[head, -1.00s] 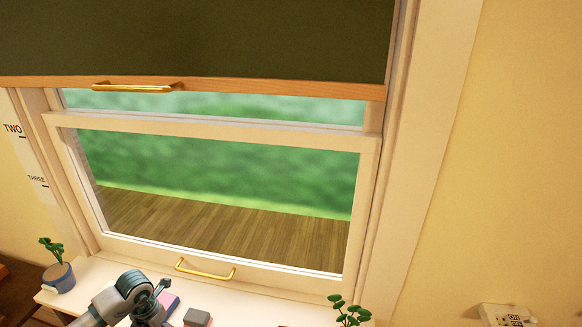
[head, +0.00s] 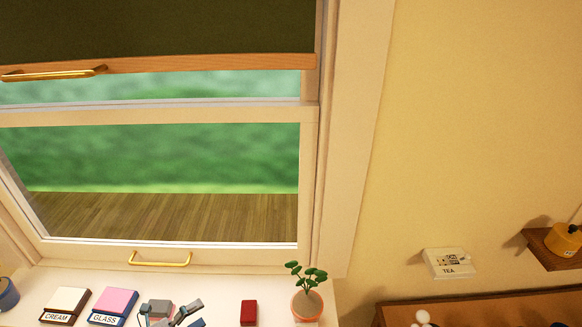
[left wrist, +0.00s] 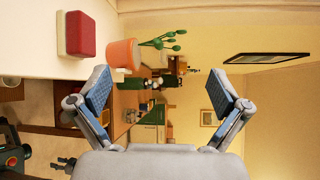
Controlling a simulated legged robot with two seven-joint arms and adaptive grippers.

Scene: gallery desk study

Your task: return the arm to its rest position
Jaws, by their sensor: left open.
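The left wrist view shows the same open gripper (left wrist: 158,78) from behind, with both blue-padded fingers apart. Most of the left arm is below the head view.
The sill carries a cream block (head: 68,300), a pink block (head: 115,300), a red block (head: 248,312) and a potted plant (head: 307,303). Behind are the window's gold handle (head: 160,259) and a dark blind (head: 150,30).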

